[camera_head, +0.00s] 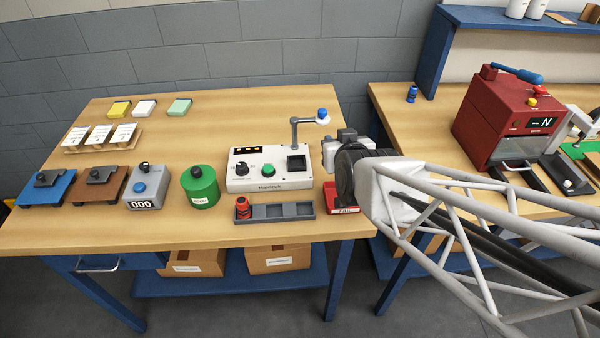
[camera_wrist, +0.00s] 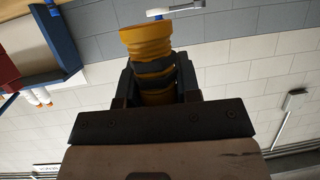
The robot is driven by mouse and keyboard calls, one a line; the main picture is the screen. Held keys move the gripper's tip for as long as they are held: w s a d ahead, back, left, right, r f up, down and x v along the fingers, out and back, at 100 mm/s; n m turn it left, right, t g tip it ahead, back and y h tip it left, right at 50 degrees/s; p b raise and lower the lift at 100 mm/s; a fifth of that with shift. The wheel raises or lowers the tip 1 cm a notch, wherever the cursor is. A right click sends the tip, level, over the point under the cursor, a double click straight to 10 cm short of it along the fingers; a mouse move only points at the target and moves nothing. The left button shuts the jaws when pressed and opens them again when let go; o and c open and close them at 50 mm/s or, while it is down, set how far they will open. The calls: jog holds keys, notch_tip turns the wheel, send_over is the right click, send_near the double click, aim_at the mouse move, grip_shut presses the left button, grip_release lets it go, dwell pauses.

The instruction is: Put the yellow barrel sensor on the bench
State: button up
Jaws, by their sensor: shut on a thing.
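The yellow barrel sensor (camera_wrist: 146,40) is ribbed, with a dark band, in the wrist view. My gripper (camera_wrist: 157,80) is shut on it, one dark finger on each side, and its wider end sticks out past the fingers. In the head view my gripper (camera_head: 333,150) is over the right end of the wooden bench (camera_head: 110,228), beside the white test unit. I cannot make out the sensor in the head view; it seems hidden by the gripper or wrist.
The white test unit (camera_head: 270,182) has a post with a blue-topped head. In front are a grey tray (camera_head: 285,211), a small red sensor (camera_head: 242,208) and a red bin (camera_head: 340,208). A green canister (camera_head: 199,188) stands left. The front left of the bench is clear.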

jog(key=s+a+f+n+y, duration=0.1)
jog(key=s+f, duration=0.3)
jog(key=s, duration=0.4)
jog(key=s+a+f+n+y, duration=0.2)
jog(key=s+f, duration=0.3)
jog(key=s, duration=0.4)
jog(key=shift+s+a+n+g+y, duration=0.3)
jog(key=shift+a+g+y, duration=0.1)
jog(key=shift+y, duration=0.2)
jog(key=shift+w+a, duration=0.15)
jog(key=shift+w, duration=0.35)
jog(key=shift+w+a+f, duration=0.2)
jog(key=shift+w+a, duration=0.4)
jog(key=shift+w, duration=1.55)
jog(key=shift+w+a+f, duration=0.2)
jog(key=shift+w+a, duration=0.35)
jog(key=shift+w, duration=1.65)
jog(key=shift+w+a+f, duration=0.2)
jog(key=shift+w+a, duration=0.4)
jog(key=shift+w, duration=1.55)
jog(key=shift+w+a, duration=0.1)
jog(key=shift+w, duration=0.35)
jog(key=shift+w+a+f, duration=0.1)
jog(key=shift+w+f, duration=0.1)
jog(key=shift+f, duration=0.4)
jog(key=shift+w+a+f, duration=0.1)
jog(key=shift+w+f, duration=0.05)
jog(key=shift+f, duration=0.9)
jog(key=shift+f, duration=0.2)
